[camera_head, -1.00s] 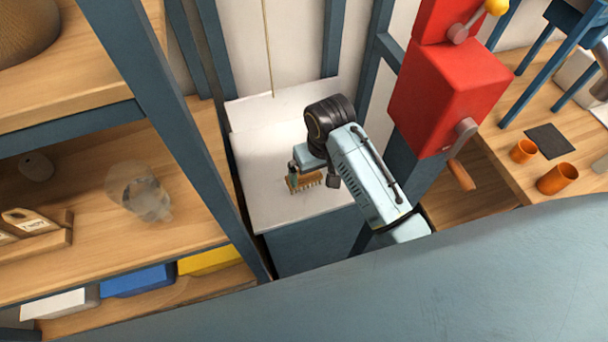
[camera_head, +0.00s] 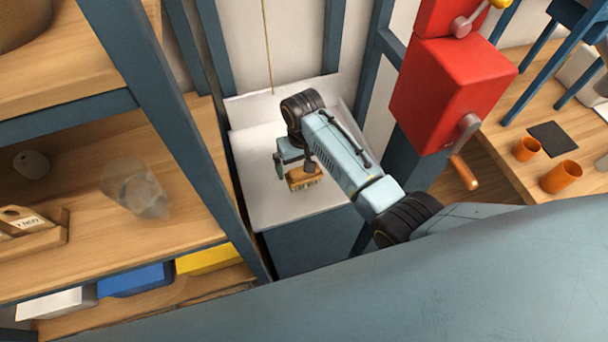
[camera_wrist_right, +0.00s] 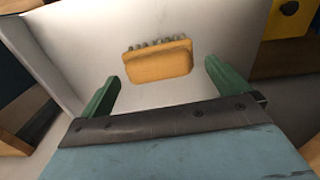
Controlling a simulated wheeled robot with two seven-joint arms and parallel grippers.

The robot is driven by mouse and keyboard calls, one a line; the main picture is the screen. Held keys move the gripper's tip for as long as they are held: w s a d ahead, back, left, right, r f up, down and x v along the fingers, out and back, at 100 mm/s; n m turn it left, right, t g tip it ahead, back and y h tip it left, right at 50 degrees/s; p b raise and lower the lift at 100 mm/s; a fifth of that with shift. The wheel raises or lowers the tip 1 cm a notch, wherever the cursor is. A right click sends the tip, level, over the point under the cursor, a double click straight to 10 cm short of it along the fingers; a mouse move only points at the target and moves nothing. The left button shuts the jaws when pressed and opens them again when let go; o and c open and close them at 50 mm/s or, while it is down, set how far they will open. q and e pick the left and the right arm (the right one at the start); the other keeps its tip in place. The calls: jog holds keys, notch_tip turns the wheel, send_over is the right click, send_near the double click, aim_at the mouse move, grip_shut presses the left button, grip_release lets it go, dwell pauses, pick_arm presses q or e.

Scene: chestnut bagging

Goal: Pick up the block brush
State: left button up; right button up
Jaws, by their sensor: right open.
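The block brush (camera_head: 300,180) is a small tan wooden block with a row of bristle tufts along one edge. It lies on the white top of a low cabinet (camera_head: 262,205) in the head view, partly hidden by my right gripper (camera_head: 292,166). In the right wrist view the brush (camera_wrist_right: 158,62) shows its wooden face, with the tufts along the upper edge. My right gripper (camera_wrist_right: 162,88) is open, with its green fingers apart on either side of the brush and nothing between them. The brush is just beyond the fingertips. My left gripper is not in view.
A blue post (camera_head: 180,120) and wooden shelves with a glass jar (camera_head: 142,192) stand left of the cabinet. A red box-like machine with a crank (camera_head: 452,95) stands to the right. Orange cups (camera_head: 560,177) stand on a bench farther right. White walls back the cabinet.

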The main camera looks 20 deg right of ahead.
aim_at(304, 174)
notch_tip(304, 174, down, 5)
jog(key=shift+s+d+r+b, duration=0.1)
jog(key=shift+b, duration=0.4)
jog(key=c, duration=0.9)
notch_tip(304, 174, up, 10)
jog(key=shift+p, duration=1.15)
